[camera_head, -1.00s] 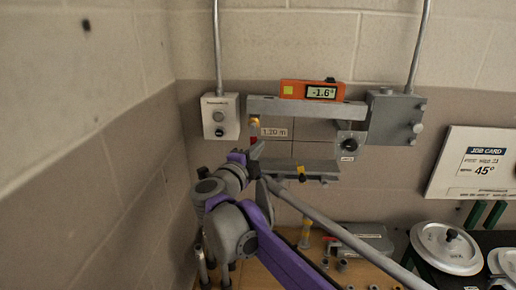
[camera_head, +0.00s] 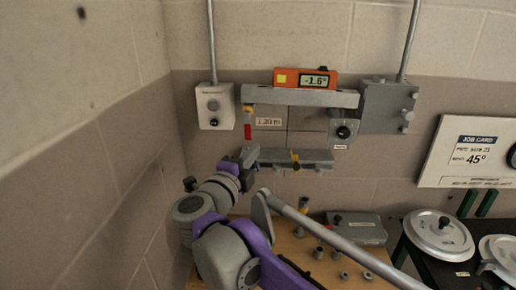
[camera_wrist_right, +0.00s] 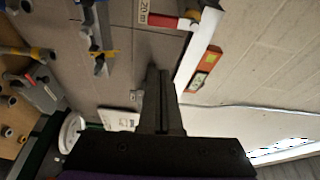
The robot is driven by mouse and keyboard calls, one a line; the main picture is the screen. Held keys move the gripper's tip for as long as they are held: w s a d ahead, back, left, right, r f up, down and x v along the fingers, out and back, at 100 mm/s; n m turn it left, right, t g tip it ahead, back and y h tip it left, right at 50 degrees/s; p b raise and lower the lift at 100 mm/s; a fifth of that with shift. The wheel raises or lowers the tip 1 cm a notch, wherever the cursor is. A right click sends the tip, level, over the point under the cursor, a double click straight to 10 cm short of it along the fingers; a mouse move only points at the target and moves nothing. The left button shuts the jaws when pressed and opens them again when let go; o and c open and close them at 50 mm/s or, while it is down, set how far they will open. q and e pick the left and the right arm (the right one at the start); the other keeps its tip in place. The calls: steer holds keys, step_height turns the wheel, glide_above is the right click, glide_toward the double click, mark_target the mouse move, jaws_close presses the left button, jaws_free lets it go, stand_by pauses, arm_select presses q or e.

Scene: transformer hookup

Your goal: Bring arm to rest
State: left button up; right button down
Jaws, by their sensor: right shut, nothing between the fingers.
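My right arm is purple and grey and rises from the bottom of the head view. Its gripper (camera_head: 249,157) is close to the left end of a grey lower ledge (camera_head: 320,156) on the wall; I cannot tell whether they touch. In the right wrist view the gripper (camera_wrist_right: 160,85) has its two dark fingers together, with nothing between them. A red piece (camera_head: 248,132) hangs under the left end of the upper grey bar (camera_head: 300,97), just above the gripper; it also shows in the wrist view (camera_wrist_right: 163,21). My left gripper is not in view.
A long grey pipe (camera_head: 340,243) slants across in front of the wooden bench (camera_head: 290,246). An orange level reading -1.6° (camera_head: 305,79) sits on the upper bar. Grey boxes (camera_head: 389,106) (camera_head: 215,106) are on the wall. Round lids (camera_head: 438,234) stand at right.

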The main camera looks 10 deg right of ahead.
steer(key=shift+s+a, duration=0.1)
steer(key=shift+a, duration=0.05)
steer(key=s+a+f+n+g+y, duration=0.1)
steer(key=s+f+n+y, duration=0.5)
steer(key=f+n, duration=0.4)
steer(key=s+a+f+n+g+y, duration=0.15)
steer(key=s+f+n+y, duration=0.35)
steer(key=f+n+y, duration=0.5)
steer(key=s+d+f+n+g+h, duration=0.2)
steer(key=s+d+f, duration=0.3)
steer(key=s+f, duration=0.3)
steer(key=s+d+f+n+g+h, duration=0.2)
steer(key=s+d+f+g+h, duration=0.1)
steer(key=s+f, duration=0.5)
steer(key=shift+s+d+g, duration=0.4)
steer(key=shift+d+g, duration=0.45)
steer(key=shift+g, duration=0.2)
